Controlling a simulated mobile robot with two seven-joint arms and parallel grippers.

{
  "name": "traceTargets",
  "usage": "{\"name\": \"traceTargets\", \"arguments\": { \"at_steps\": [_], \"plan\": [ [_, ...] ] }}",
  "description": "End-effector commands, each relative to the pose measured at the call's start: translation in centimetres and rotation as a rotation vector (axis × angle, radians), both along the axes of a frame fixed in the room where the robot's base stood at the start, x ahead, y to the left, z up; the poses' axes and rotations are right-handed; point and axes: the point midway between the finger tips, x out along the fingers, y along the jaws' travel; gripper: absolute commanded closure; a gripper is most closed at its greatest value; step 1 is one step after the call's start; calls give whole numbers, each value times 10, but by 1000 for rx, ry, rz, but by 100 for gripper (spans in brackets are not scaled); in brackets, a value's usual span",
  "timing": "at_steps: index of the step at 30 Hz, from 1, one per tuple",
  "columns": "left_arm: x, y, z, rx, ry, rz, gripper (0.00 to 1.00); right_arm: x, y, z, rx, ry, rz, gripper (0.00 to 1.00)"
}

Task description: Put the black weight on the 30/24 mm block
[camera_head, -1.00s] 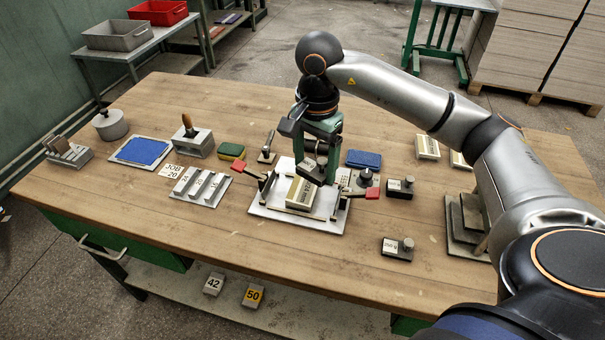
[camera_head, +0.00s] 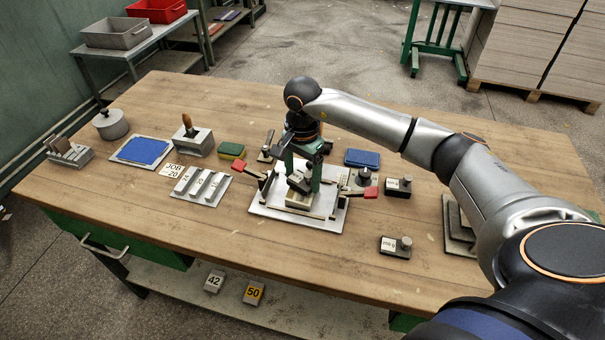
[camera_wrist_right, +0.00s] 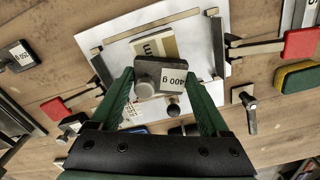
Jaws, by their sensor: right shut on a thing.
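My right gripper (camera_head: 303,174) is shut on a black weight (camera_head: 298,184) with a knob and a white label. In the right wrist view the weight (camera_wrist_right: 205,72) reads 400 g and sits between the green fingers, tilted in the picture. A cream block (camera_head: 307,202) lies on the white fixture plate (camera_head: 270,209), right below the weight. The block (camera_wrist_right: 155,46) shows in the right wrist view with part of an "mm" label; its full size cannot be read. Whether weight and block touch cannot be told. My left gripper is not in view.
Red-handled clamps (camera_head: 370,193) flank the plate. Other black weights (camera_head: 396,246) stand to the right, with a blue pad (camera_head: 362,158) behind. A stepped metal holder (camera_head: 197,185) and a green-yellow sponge (camera_head: 231,151) are on the left.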

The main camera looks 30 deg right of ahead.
Motion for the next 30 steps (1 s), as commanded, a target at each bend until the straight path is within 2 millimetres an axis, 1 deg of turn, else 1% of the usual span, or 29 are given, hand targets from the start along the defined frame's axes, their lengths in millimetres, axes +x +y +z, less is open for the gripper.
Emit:
{"name": "traceTargets", "arguments": {
  "at_steps": [2,11,12,16,17,25,29,30],
  "plan": [
    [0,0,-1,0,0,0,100,0,0,0,1,-2,0,100],
    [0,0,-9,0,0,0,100,0,0,-9,0,-1,0,100],
    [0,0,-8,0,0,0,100,0,0,-9,0,1,0,17],
    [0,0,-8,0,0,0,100,0,0,-8,0,1,-1,3],
    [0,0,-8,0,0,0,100,0,0,-8,0,1,-1,0],
    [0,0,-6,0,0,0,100,0,0,-6,0,1,-1,0],
    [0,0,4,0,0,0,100,0,0,5,1,0,0,0],
    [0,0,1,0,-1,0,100,1,0,9,0,-3,0,0]
  ]
}}
